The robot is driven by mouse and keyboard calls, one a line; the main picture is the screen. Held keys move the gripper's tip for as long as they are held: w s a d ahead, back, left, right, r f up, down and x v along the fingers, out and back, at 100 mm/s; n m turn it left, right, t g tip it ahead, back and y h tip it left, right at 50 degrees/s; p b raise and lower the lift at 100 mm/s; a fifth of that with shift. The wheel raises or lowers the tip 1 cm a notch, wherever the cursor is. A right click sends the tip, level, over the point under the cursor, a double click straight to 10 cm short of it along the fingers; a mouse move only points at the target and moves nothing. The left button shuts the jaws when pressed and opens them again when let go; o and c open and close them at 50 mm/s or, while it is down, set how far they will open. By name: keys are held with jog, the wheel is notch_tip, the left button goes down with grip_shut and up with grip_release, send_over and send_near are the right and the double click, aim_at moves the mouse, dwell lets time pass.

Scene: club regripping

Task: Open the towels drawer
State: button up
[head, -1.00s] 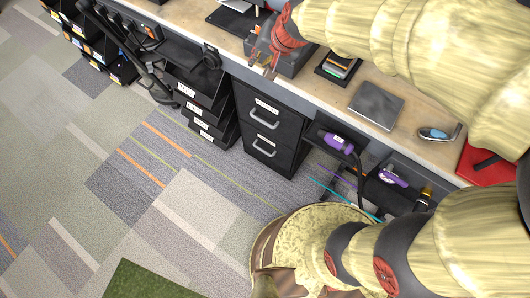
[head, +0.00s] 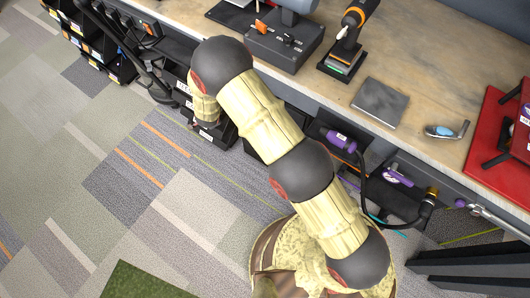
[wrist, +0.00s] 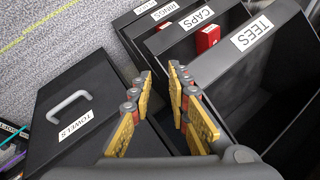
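The towels drawer (wrist: 62,138) is a black front with a white TOWELS label (wrist: 75,126) and a grey bar handle (wrist: 69,106), at the left of the wrist view. No gap shows around it, so it looks shut. My gripper (wrist: 161,74) is open and empty, its yellow-padded fingers apart. It is to the right of the handle in that view, not touching it, and points toward the labelled bins. In the head view my arm covers most of the drawer cabinet and the gripper is hidden.
Open black bins labelled RINGS, CAPS (wrist: 203,18) and TEES (wrist: 258,32) stand close on the right of the gripper, with red items inside. The counter (head: 415,60) runs above the cabinet. Carpet (head: 170,215) in front is clear.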

jog(key=s+d+f+m+t+h, duration=0.1)
jog(key=d+f+m+h, duration=0.15)
jog(key=f, duration=0.55)
jog(key=s+d+f+m+t+h, duration=0.2)
jog(key=f+m, duration=0.2)
jog(key=f, duration=0.5)
jog(key=s+d+f+m+t+h+b, duration=0.1)
jog(key=s+d+f+m+t+h, duration=0.15)
jog(key=s+d+f+m, duration=0.35)
jog(key=s+d+f+m+t+h+b, duration=0.1)
jog(key=s+d+h, duration=0.25)
jog(key=d, duration=0.45)
jog(key=shift+g+h, duration=0.25)
jog(key=shift+b+x, duration=1.1)
jog(key=shift+x, duration=2.7)
jog(key=shift+w+a, duration=0.1)
jog(key=shift+c, duration=0.3)
jog(key=c, duration=0.4)
grip_shut()
